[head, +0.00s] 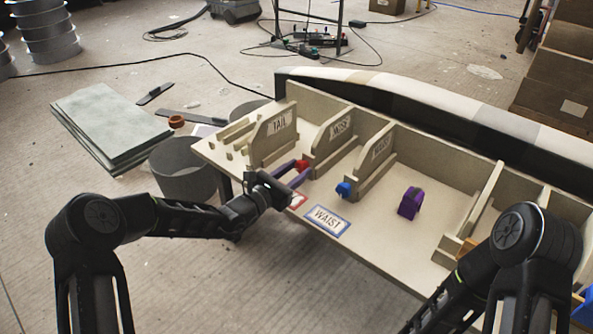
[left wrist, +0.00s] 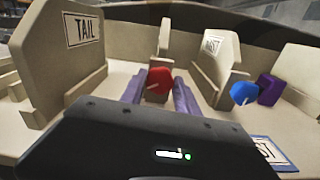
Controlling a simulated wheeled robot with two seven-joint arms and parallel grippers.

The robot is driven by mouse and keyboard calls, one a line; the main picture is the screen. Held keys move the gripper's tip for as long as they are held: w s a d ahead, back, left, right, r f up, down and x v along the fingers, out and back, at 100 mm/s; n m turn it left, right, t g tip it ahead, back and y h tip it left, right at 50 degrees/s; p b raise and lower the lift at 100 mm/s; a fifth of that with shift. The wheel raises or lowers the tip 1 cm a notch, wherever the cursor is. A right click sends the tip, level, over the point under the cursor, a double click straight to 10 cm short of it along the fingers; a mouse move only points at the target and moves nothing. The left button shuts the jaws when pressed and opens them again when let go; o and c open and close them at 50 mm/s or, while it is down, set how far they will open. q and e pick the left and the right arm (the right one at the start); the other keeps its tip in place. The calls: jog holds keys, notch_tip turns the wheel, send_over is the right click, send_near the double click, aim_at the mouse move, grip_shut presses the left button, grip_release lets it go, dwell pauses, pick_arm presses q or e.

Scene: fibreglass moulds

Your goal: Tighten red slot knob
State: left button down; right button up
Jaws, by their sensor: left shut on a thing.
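The red knob (head: 302,165) sits at the front of a slot between upright panels on the beige bench. My left gripper (head: 294,172) reaches it from the front, and its two purple fingers are shut on the knob. In the left wrist view the red knob (left wrist: 159,80) shows between the fingertips (left wrist: 158,88), with a pale mark on its face. My right arm comes in at the lower right of the head view; its gripper is out of the frame.
A blue knob (head: 343,189) and a loose purple piece (head: 410,203) stand to the right on the bench (head: 375,235). A panel marked TAIL (head: 274,135) stands left of the red knob. A WAIST label (head: 327,220) lies near the front edge. A grey bin (head: 184,170) stands left of the bench.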

pick_arm(q)
jog(key=m, duration=0.3)
jog(key=shift+p, duration=0.3)
jog(key=shift+m, duration=1.8)
jog(key=c, duration=0.9)
grip_release()
